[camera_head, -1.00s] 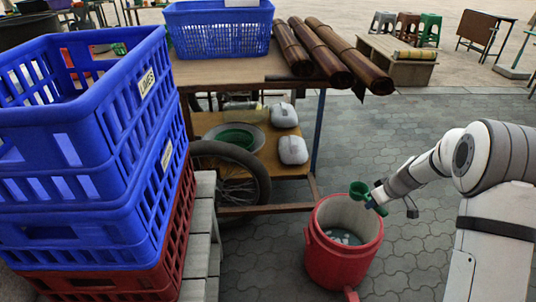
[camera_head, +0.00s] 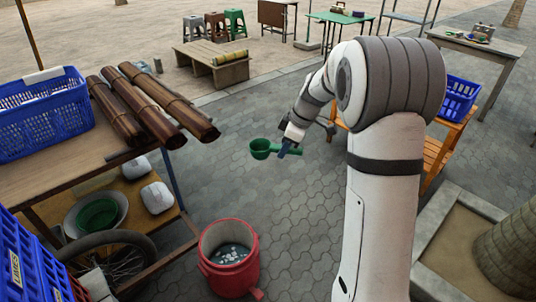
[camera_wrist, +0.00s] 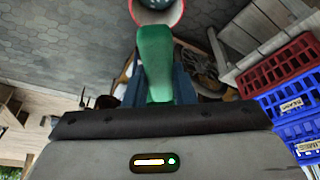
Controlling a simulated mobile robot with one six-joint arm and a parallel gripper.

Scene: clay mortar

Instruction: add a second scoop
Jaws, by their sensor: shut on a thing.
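My gripper (camera_head: 287,147) is shut on the handle of a green scoop (camera_head: 261,147). In the wrist view the green handle (camera_wrist: 156,60) runs between the dark blue fingers. The scoop is in the air over the paving, up and to the right of the red bucket (camera_head: 246,277) in the head view. I cannot see what the scoop holds. The bucket stands open on the ground, with pale, ice-like pieces in its light interior. Its red rim also shows at the top of the wrist view (camera_wrist: 179,20). I cannot make out a clay mortar.
A wooden cart (camera_head: 75,165) with bundled brown rolls and a blue basket (camera_head: 42,118) stands at the left. Blue crates (camera_head: 35,270) are at bottom left. An orange-brown stand (camera_head: 437,150) and a stone-edged planter (camera_head: 440,245) are at the right. The middle paving is clear.

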